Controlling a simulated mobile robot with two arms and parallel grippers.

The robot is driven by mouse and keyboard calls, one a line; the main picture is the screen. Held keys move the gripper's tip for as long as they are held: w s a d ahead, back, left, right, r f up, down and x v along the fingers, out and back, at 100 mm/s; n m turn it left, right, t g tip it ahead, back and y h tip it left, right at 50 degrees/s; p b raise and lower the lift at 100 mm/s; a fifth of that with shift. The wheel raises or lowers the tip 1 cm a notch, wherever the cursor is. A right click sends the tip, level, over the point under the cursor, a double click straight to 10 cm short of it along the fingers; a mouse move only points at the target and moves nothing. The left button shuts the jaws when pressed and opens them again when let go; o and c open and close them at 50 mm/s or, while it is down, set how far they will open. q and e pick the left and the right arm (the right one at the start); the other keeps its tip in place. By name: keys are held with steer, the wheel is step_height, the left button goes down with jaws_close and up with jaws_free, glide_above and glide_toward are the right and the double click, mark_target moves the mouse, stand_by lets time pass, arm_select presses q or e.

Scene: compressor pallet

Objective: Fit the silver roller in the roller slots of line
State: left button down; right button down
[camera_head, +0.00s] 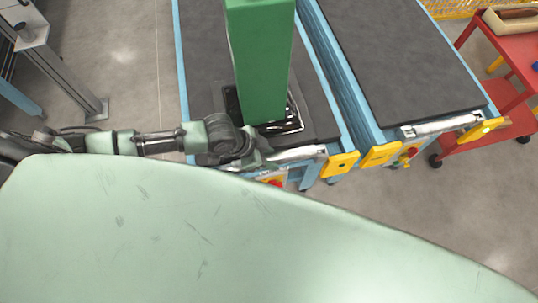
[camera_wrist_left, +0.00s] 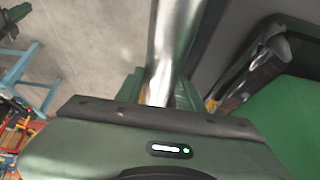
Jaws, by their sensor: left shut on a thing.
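The silver roller (camera_head: 298,153) is at the front end of the left conveyor line (camera_head: 318,108), its right end near a yellow end bracket. My left gripper (camera_head: 260,157) is at the roller's left part. In the left wrist view the bright roller (camera_wrist_left: 175,38) runs between the two green fingers of the gripper (camera_wrist_left: 160,90), which is shut on it. The slots are too small and partly hidden behind the arm, so I cannot tell whether the roller sits in them. My right gripper is not in view.
A tall green block (camera_head: 262,65) stands on the left line just behind the gripper. The right line (camera_head: 400,60) has a silver roller (camera_head: 443,126) at its front end. A red cart (camera_head: 505,110) stands at the far right. My pale green body covers the foreground.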

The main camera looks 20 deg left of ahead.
arm_select(q)
steer(key=shift+d+f+b, duration=0.1)
steer(key=shift+f+b, duration=0.4)
steer(key=shift+f, duration=0.3)
steer(key=c, duration=0.8)
jaws_free()
steer(key=shift+r, duration=0.1)
steer(key=shift+a, duration=0.2)
steer(key=b+v, duration=0.1)
steer(key=v, duration=0.5)
steer(key=shift+s+a+r, duration=0.1)
steer(key=shift+r, duration=0.05)
steer(key=shift+s+a+r, duration=0.1)
steer(key=shift+s+r, duration=0.05)
steer(key=shift+r, duration=0.15)
steer(key=shift+s+r, duration=0.1)
steer(key=shift+r, duration=0.15)
steer(key=shift+s, duration=0.1)
